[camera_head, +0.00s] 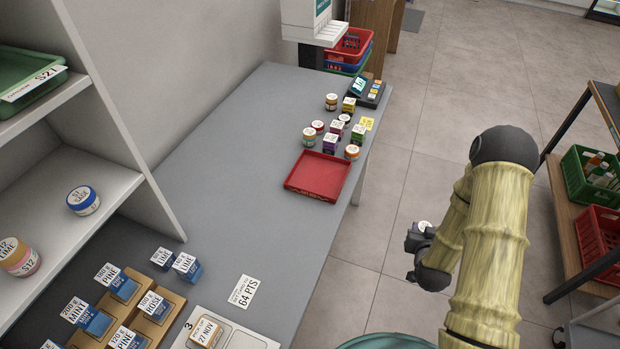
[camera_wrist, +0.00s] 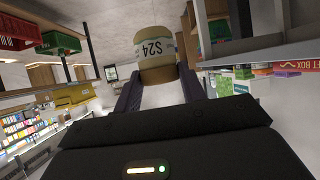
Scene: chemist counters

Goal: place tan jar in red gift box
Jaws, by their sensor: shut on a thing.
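The tan jar (camera_wrist: 156,57) has a white label reading S24, upside down in the wrist view. My gripper (camera_wrist: 155,85) is shut on it. In the head view my gripper (camera_head: 419,245) is off the counter's right side, above the floor, with the jar's pale top (camera_head: 425,226) just showing. The red gift box (camera_head: 318,176) is an open, shallow, empty tray on the grey counter, near its right edge. A red edge lettered "T BOX" (camera_wrist: 294,66) shows at the right of the wrist view. Jar and box are well apart.
Several small jars and boxes (camera_head: 333,135) stand just behind the red tray, near a card terminal (camera_head: 368,92). Blue boxes (camera_head: 122,286) and a price card (camera_head: 243,291) are at the front left. The counter's middle (camera_head: 235,190) is clear. A shelf with crates (camera_head: 598,233) stands right.

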